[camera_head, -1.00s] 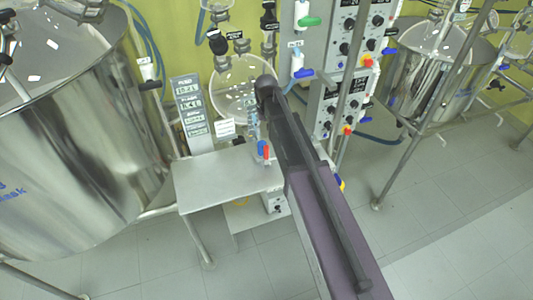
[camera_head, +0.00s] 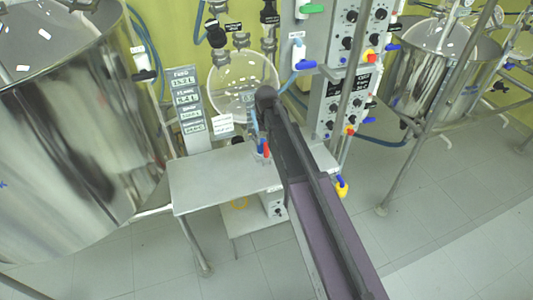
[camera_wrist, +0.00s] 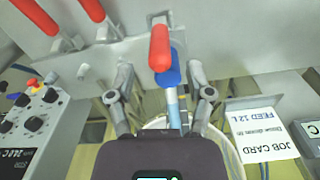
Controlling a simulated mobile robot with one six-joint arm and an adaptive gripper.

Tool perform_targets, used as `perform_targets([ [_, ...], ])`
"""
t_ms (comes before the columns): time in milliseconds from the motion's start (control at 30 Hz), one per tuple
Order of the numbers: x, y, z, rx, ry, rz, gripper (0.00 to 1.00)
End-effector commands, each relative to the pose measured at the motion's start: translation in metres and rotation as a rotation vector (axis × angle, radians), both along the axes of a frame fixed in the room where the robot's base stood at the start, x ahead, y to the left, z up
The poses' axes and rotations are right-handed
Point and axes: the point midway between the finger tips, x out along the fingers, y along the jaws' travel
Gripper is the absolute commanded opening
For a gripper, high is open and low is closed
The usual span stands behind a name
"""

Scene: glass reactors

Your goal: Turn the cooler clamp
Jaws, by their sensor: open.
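In the wrist view my gripper (camera_wrist: 161,98) is open, with one finger on each side of a blue handle (camera_wrist: 170,72) and a pale blue stem (camera_wrist: 173,105) below it. A red handle (camera_wrist: 159,48) stands just in front of the blue one, overlapping it. No finger visibly touches either handle. I cannot tell which handle is the cooler clamp, as no label for it is readable. In the head view small red and blue handles (camera_head: 265,149) show beside my arm, partly hidden by it. My gripper cannot be made out there.
Two more red handles (camera_wrist: 92,10) are at the wrist view's upper left. A knob panel (camera_wrist: 40,115) is at left and a job card (camera_wrist: 262,135) at right. In the head view a steel table (camera_head: 215,180) and a large tank (camera_head: 75,120) stand to the left.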

Motion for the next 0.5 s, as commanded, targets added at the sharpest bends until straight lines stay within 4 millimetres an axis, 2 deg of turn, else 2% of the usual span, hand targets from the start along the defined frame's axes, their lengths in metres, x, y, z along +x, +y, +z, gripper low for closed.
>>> perform_targets([
  [33, 0.000, 0.000, -0.008, 0.000, 0.000, 0.000, 0.67],
  [500, 0.000, 0.000, -0.042, 0.000, 0.000, 0.000, 0.67],
])
